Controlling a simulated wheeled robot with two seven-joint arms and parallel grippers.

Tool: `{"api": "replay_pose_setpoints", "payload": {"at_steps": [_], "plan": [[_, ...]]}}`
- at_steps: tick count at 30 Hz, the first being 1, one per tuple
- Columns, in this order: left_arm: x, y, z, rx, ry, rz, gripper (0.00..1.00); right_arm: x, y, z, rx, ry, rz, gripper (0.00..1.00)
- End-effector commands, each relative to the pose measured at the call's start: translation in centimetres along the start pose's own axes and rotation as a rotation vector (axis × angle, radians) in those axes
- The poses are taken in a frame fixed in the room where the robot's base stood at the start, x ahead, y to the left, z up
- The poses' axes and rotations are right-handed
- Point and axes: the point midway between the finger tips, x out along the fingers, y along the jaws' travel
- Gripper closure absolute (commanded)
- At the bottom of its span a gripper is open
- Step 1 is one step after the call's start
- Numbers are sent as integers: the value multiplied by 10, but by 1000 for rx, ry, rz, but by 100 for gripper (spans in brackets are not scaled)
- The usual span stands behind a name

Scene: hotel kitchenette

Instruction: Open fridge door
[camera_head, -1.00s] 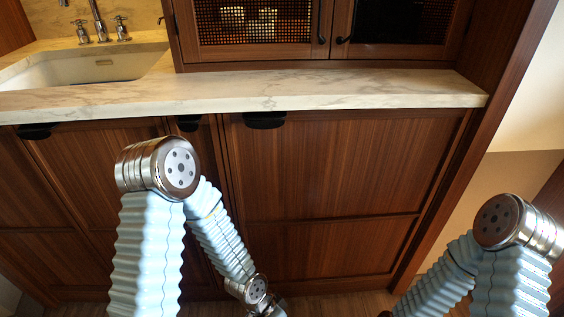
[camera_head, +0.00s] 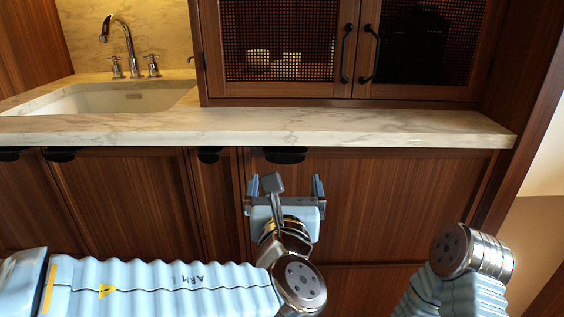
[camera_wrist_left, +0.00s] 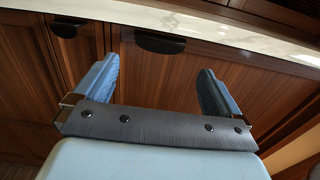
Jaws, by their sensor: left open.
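The fridge door appears to be the wide wooden panel (camera_head: 400,200) under the counter's right part; it is closed. A black handle (camera_head: 285,155) sits at its top left, just below the counter edge. The handle also shows in the left wrist view (camera_wrist_left: 160,42), ahead of the fingers. My left gripper (camera_head: 285,186) is open and empty, just below the handle and apart from it. In the left wrist view its two fingers (camera_wrist_left: 153,80) stand wide apart with nothing between them. Part of my right arm shows at the lower right; its gripper is out of view.
A marble counter (camera_head: 350,127) overhangs the panels. Other black handles (camera_head: 209,155) sit on the neighbouring panels to the left. A sink (camera_head: 110,98) with a tap (camera_head: 128,50) is at the upper left. Mesh-front cabinets (camera_head: 285,92) stand on the counter.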

Motion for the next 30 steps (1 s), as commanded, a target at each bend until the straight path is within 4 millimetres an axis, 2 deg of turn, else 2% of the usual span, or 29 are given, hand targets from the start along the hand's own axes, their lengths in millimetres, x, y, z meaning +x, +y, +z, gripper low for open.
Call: {"api": "replay_pose_setpoints", "payload": {"at_steps": [6, 12, 17, 24, 25, 30], "plan": [[51, 0, 0, 2, 3, 3, 2, -5, -2, 0, -1, -1, -1, 57], [82, 0, -1, 1, 3, 0, 2, -7, -3, 0, -2, -1, -1, 57], [91, 0, -1, 0, 3, 0, 2, -8, -4, 0, -2, -1, -1, 57], [92, 0, -2, 0, 3, 0, 2, -8, -4, 0, -2, -1, -1, 57], [92, 0, -2, 0, 3, 0, 3, -8, -4, 0, -2, -1, -1, 57], [92, 0, -1, -1, 3, 0, 29, -8, -4, 0, -2, -1, -1, 57]]}}
